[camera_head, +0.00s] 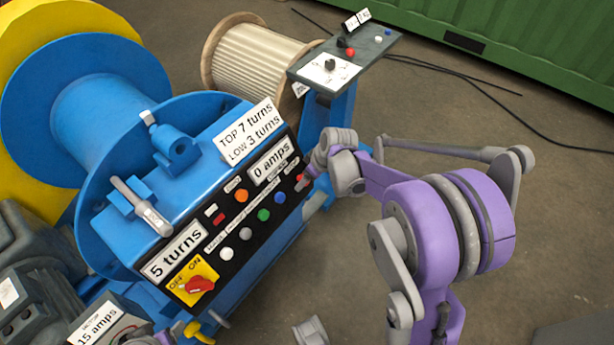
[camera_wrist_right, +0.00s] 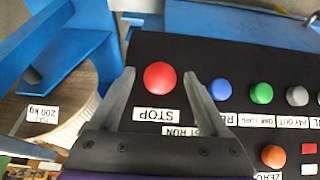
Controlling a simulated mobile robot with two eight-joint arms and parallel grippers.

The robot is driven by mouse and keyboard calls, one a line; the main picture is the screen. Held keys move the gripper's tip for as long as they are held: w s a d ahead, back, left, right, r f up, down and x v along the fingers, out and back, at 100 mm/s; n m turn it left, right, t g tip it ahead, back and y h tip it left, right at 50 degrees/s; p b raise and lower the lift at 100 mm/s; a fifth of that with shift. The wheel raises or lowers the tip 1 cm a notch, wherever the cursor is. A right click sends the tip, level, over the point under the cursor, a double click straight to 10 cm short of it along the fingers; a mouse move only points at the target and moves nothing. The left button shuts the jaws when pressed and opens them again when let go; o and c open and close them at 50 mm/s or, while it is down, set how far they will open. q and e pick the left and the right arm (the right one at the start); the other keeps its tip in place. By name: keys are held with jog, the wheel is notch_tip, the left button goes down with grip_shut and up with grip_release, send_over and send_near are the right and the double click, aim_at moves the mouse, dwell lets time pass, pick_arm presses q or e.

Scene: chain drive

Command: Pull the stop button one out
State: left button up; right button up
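The stop button is a round red knob (camera_wrist_right: 158,74) on the black control panel, with a STOP label below it in the right wrist view. In the head view it is at the panel's upper right end, mostly hidden by my right gripper (camera_head: 309,172). In the right wrist view my right gripper (camera_wrist_right: 160,82) is open, with one finger on each side of the button. Gaps show between fingers and button; depth relative to the knob is hard to tell.
The panel (camera_head: 232,218) carries coloured buttons and a red rotary switch (camera_head: 199,285). Green (camera_wrist_right: 261,93) and blue (camera_wrist_right: 220,90) buttons sit close to the right finger. A blue stand with a small console (camera_head: 345,62) and a wooden spool (camera_head: 256,60) are behind.

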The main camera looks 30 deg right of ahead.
pick_arm(q)
notch_tip(320, 180, up, 2)
jog(key=shift+w+r+p, duration=0.1)
jog(key=shift+r+p, duration=0.05)
jog(key=shift+p, duration=0.9)
pick_arm(e)
jog(key=v, duration=1)
jog(key=shift+r, duration=0.35)
jog(key=shift+s, duration=0.2)
